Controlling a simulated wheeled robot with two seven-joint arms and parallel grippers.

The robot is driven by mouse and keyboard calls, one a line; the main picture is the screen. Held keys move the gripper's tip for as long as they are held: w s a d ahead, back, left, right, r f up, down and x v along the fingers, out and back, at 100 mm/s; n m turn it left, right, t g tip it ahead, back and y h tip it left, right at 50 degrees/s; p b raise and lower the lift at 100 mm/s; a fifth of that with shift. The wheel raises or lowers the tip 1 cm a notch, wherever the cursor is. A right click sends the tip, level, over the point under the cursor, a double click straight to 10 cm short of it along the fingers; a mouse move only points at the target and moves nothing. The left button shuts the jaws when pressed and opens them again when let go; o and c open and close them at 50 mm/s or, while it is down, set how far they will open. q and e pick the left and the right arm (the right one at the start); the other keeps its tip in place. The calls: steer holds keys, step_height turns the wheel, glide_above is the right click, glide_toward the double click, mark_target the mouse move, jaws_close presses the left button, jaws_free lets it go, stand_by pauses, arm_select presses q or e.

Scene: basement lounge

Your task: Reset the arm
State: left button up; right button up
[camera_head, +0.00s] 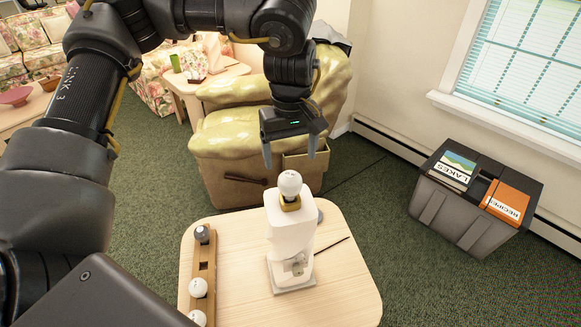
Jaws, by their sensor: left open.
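My left arm comes in from the left and arches over the scene. My left gripper (290,156) points down with its two fingers apart and nothing between them. In the picture it is just above a white ball (289,183) that sits on a brass-coloured holder on top of a white upright stand (291,230). The ball looks clear of the fingers. The stand is on a small wooden table (345,283). My right gripper is not in view.
A wooden rack (203,262) with several balls stands at the table's left. A yellow armchair (235,150) is behind the table. A grey bin (462,215) with a Lakes book (456,165) and an orange Recipes box (507,202) stands at the right. Green carpet between is clear.

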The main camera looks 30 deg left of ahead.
arm_select(q)
steer(key=shift+r, duration=0.5)
